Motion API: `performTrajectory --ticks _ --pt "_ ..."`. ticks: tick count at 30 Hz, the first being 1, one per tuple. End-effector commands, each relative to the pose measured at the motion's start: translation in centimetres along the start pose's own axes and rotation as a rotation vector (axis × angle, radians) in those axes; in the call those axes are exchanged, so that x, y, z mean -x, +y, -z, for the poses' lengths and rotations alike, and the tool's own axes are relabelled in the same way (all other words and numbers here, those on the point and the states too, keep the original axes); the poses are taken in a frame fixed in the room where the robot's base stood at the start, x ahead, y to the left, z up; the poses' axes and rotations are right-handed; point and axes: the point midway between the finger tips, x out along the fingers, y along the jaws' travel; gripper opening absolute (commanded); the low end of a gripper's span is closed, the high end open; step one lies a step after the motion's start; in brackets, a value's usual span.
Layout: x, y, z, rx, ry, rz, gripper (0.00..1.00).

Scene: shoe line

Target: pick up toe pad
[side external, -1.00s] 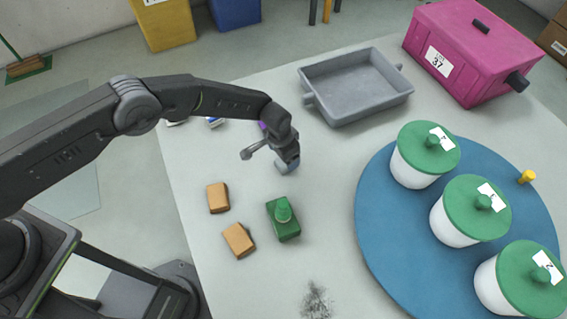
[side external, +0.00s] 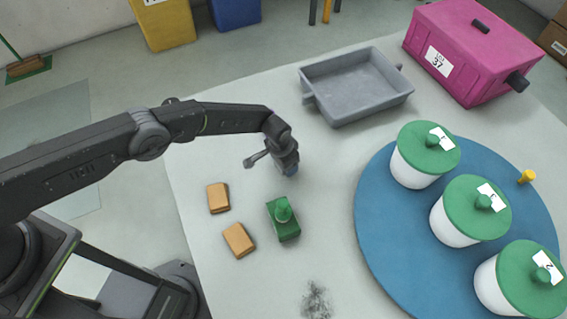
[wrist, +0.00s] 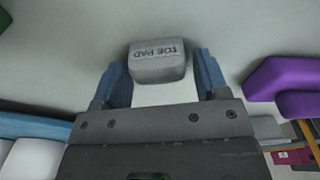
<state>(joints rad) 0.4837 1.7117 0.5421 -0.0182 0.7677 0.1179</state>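The toe pad, a small grey block lettered "TOE PAD" (wrist: 158,66), lies on the table in the wrist view. My gripper (wrist: 162,78) has its two blue fingers spread, one on each side of the pad. A gap shows between the pad and the right finger; the left finger is very close to it, and I cannot tell whether they touch. In the side view my gripper (side external: 290,170) is low over the table, and the pad is hidden there.
A green block with a knob (side external: 284,220) and two orange blocks (side external: 218,197) (side external: 239,240) lie near my gripper. A grey tray (side external: 357,86) stands behind. A blue round table (side external: 400,270) bears white pots with green lids. Purple pieces (wrist: 285,80) lie at the wrist view's right.

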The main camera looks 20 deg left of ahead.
Motion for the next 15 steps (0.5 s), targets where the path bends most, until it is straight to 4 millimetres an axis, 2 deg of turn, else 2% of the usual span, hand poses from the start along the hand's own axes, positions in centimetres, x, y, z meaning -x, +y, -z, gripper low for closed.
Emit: performTrajectory --ticks 2,12,15 --pt "0.01 0.0 0.01 0.0 0.0 0.0 0.6" --pt "0.01 0.0 0.0 0.0 0.0 0.0 0.28" --pt "0.02 0.0 0.01 0.0 0.0 0.0 0.28"
